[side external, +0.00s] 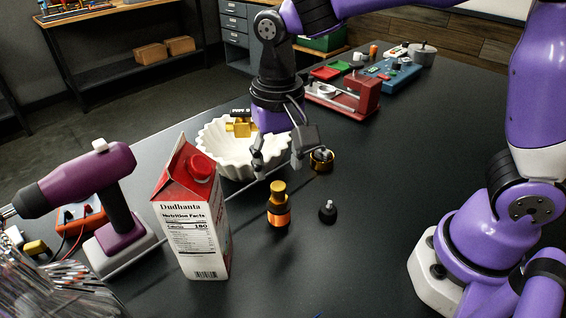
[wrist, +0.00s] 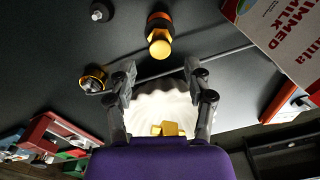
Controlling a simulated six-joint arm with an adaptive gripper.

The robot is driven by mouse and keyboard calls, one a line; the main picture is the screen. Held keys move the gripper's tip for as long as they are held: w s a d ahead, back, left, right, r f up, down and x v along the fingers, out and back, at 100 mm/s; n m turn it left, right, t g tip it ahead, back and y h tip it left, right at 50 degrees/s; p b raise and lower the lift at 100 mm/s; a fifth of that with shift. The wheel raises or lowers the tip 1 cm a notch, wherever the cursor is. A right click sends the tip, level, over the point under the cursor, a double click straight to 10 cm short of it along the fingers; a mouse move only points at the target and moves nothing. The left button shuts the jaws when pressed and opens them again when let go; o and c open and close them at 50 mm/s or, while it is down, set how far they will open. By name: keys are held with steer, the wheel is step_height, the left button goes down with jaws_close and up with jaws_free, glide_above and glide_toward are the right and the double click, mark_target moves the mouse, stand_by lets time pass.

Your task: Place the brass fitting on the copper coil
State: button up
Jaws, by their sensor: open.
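My gripper (side external: 277,158) is open and empty, pointing down in front of the white fluted bowl; both fingers also show in the wrist view (wrist: 159,75). An upright piece with a gold-coloured top and an orange band (side external: 279,208) stands on the dark table nearer the side camera; in the wrist view its gold top (wrist: 159,48) lies beyond the fingertips. A low gold-rimmed ring around a dark, grey-tipped core (side external: 321,160) sits right of the gripper; it also shows in the wrist view (wrist: 93,80). I cannot tell for certain which is the brass fitting or the copper coil.
The white bowl (side external: 219,143) is beside my gripper. A milk carton (side external: 192,225) and a purple drill (side external: 115,195) stand at left. A small black piece (side external: 328,211) is at front right. A thin rod (wrist: 235,50) crosses the table. A red device (side external: 345,100) is farther back.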

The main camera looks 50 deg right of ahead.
mark_target(279, 186)
step_height(279, 186, up, 6)
steer(key=s+d+n+t, duration=0.4)
steer(key=s+d, duration=0.4)
steer(key=d, duration=0.2)
steer(key=shift+s+d+f+n+t, duration=0.25)
steer(key=shift+s+n+t, duration=0.1)
steer(key=shift+t, duration=0.45)
stand_by(0.3)
